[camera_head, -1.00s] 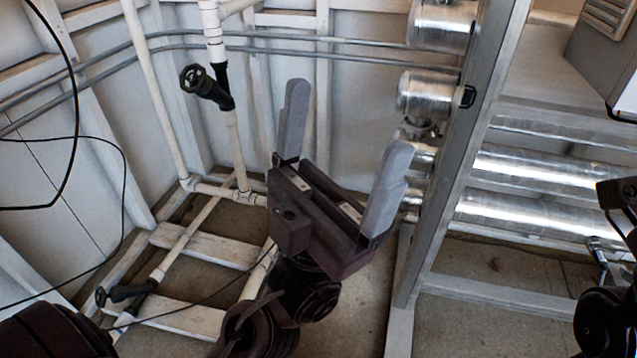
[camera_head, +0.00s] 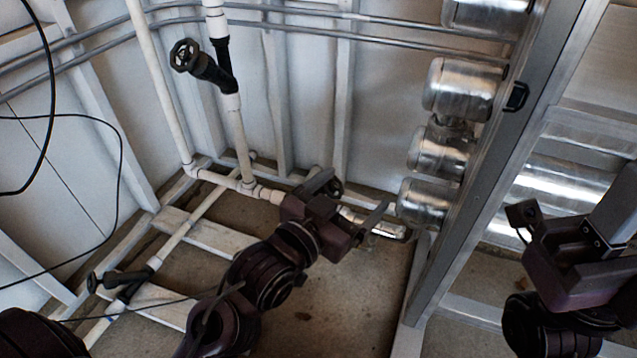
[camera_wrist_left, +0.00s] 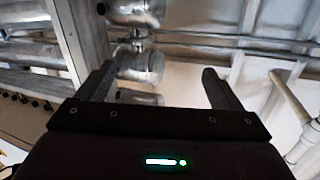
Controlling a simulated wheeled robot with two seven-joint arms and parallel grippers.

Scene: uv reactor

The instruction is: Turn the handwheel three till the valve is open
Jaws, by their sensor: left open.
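Several dark handwheels on black valves show in the head view, and I cannot tell which is number three. One handwheel (camera_head: 185,56) is on the upright white pipe at upper left. Another handwheel (camera_head: 94,283) is on the low pipe at lower left. A dark round part (camera_head: 333,187), perhaps a handwheel, is partly hidden behind my left gripper (camera_head: 349,196). That gripper is open, pointing away over the floor pipes. In the left wrist view its two fingers (camera_wrist_left: 160,85) stand apart with nothing held. My right gripper (camera_head: 606,215) is at the right edge, its fingertips cut off.
Shiny metal cylinders (camera_head: 463,90) are stacked beside a grey metal frame post (camera_head: 490,170) right of my left gripper. White pipes (camera_head: 240,150) and wooden beams (camera_head: 205,235) run along the wall and floor. Black cables (camera_head: 121,160) hang at left.

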